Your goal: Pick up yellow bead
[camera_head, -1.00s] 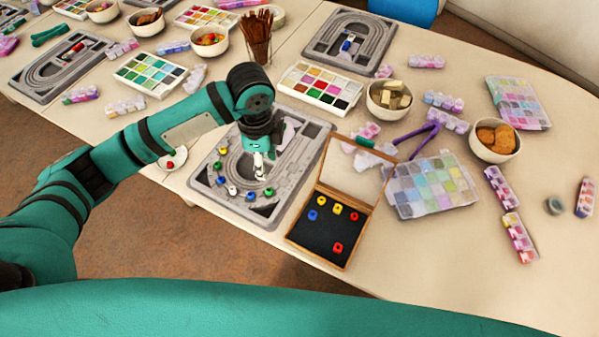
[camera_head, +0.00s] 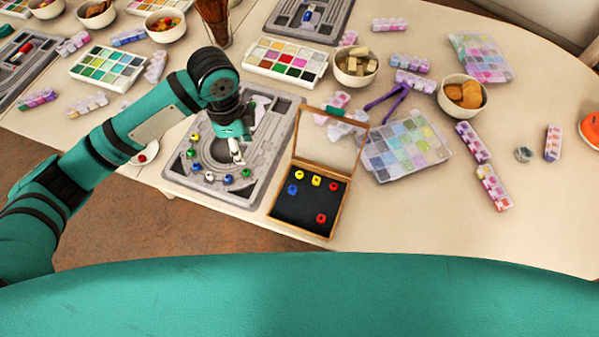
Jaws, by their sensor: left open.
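A yellow bead (camera_head: 316,180) lies in the dark-lined wooden box (camera_head: 341,211), between a second yellow bead (camera_head: 299,175) and a red bead (camera_head: 334,186). Another yellow bead (camera_head: 195,137) sits on the grey bead board (camera_head: 262,168), at the upper left of a curved row of several coloured beads. My left gripper (camera_head: 237,158) points down over the middle of the board, open, with its pale fingertips near the row. I see no bead between its fingers. Whether it touches the board I cannot tell. My right gripper is out of view.
The box's clear lid (camera_head: 330,140) stands open at its far side. A bowl of light blocks (camera_head: 356,66), a paint tray (camera_head: 286,59) and a clear organiser case (camera_head: 407,146) stand behind. The table's right front is clear.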

